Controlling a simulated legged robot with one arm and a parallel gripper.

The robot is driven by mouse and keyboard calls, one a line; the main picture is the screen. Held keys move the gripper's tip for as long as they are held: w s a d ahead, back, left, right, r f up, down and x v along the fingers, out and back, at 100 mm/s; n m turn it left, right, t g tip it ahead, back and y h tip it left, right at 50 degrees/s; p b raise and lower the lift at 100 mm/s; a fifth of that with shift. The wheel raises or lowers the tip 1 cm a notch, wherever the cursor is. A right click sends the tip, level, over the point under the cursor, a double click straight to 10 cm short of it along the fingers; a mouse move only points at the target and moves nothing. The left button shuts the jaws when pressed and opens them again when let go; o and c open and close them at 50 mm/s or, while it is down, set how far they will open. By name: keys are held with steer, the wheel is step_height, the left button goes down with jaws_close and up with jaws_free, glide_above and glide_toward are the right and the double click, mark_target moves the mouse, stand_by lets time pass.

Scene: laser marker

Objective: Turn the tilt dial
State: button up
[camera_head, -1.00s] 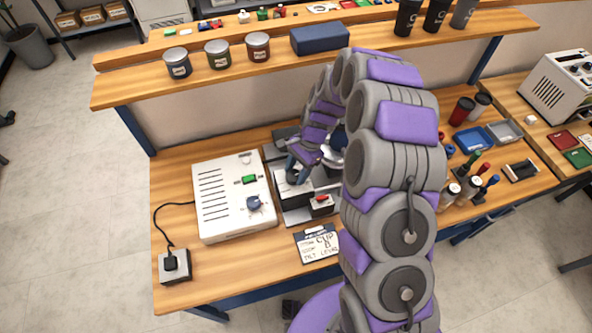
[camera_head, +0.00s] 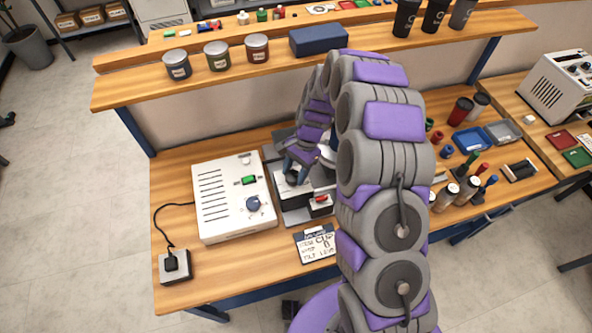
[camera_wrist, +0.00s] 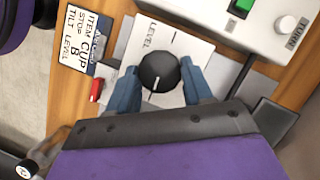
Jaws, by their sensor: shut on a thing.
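The tilt dial (camera_wrist: 158,70) is a round black knob with a white pointer line, on a light plate marked LEVEL (camera_wrist: 160,37). The pointer line is toward the bottom of the wrist view, while the plate's LEVEL tick is above the knob, so the two are not lined up. My gripper (camera_wrist: 159,78) has one blue finger on each side of the dial and is shut on it. In the head view my gripper (camera_head: 292,176) is low over the marker's bed, and the dial is hidden there.
A white control box (camera_head: 232,205) with a green switch and blue knob stands left of the gripper. A red switch (camera_head: 321,199) sits close by on the right. A card (camera_head: 316,246) reading CUP B, TILT LEVEL lies in front. Bottles and trays crowd the right.

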steer(key=shift+s+a+f+n+g, duration=0.15)
steer(key=shift+n+g, duration=0.15)
steer(key=shift+n, duration=0.5)
steer(key=shift+n+h+p, duration=0.35)
steer(key=shift+n+h, duration=0.15)
steer(key=shift+n, duration=0.2)
stand_by(0.3)
stand_by(0.4)
steer(key=o, duration=1)
steer(key=shift+a, duration=0.15)
steer(key=shift+w+d+r, duration=0.2)
steer(key=shift+w+r, duration=0.1)
steer(key=shift+r, duration=0.2)
steer(key=v, duration=0.5)
steer(key=p+v, duration=0.1)
steer(key=v, duration=1)
steer(key=shift+w+a+r+p, duration=0.1)
steer(key=shift+w+p, duration=0.2)
steer(key=shift+p, duration=0.1)
